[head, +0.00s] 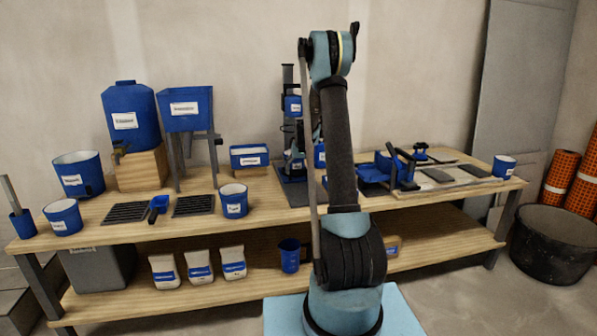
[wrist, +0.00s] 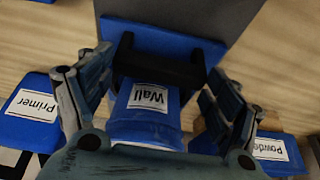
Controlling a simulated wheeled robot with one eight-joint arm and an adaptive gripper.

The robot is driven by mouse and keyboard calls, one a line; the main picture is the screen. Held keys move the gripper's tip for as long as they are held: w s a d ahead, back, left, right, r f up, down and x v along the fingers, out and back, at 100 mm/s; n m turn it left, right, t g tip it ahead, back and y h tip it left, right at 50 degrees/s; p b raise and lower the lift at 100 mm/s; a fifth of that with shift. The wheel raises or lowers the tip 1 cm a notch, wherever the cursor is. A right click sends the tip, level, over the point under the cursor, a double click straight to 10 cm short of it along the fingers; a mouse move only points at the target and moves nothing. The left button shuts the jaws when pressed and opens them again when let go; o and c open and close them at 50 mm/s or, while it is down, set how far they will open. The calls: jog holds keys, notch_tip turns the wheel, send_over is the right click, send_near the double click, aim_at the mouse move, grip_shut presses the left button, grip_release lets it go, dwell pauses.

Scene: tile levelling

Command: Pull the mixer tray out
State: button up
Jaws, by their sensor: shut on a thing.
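In the wrist view, a blue tray (wrist: 190,42) shows at the top against a dark grey plate, with a black bracket-shaped handle (wrist: 160,70) in front of it. My gripper (wrist: 165,75) has one finger on each side and is shut, apparently on this handle; the exact contact is unclear. A blue part with a white "Wall" label (wrist: 148,97) lies between the fingers, nearer the camera. In the head view, the mixer stand (head: 290,140) rises from a dark base on the bench. My arm hides most of the gripper and the tray there.
In the wrist view, a blue "Primer" bin (wrist: 30,118) lies left of my fingers and a "Powder" bin (wrist: 275,152) right. In the head view, a blue bin (head: 249,158) and a blue cup (head: 233,203) stand left of the mixer. Bare bench (head: 275,215) shows in front.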

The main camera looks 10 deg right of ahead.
jog(key=s, duration=0.7)
jog(key=s+d, duration=0.1)
jog(key=s, duration=0.6)
jog(key=s+d, duration=0.1)
jog(key=s, duration=0.6)
jog(key=shift+s, duration=0.15)
jog(key=o, duration=1.4)
jog(key=shift+o, duration=0.2)
jog(key=shift+r, duration=0.1)
jog(key=v, duration=1.1)
jog(key=shift+r, duration=0.25)
jog(key=shift+s, duration=0.15)
jog(key=shift+s, duration=0.1)
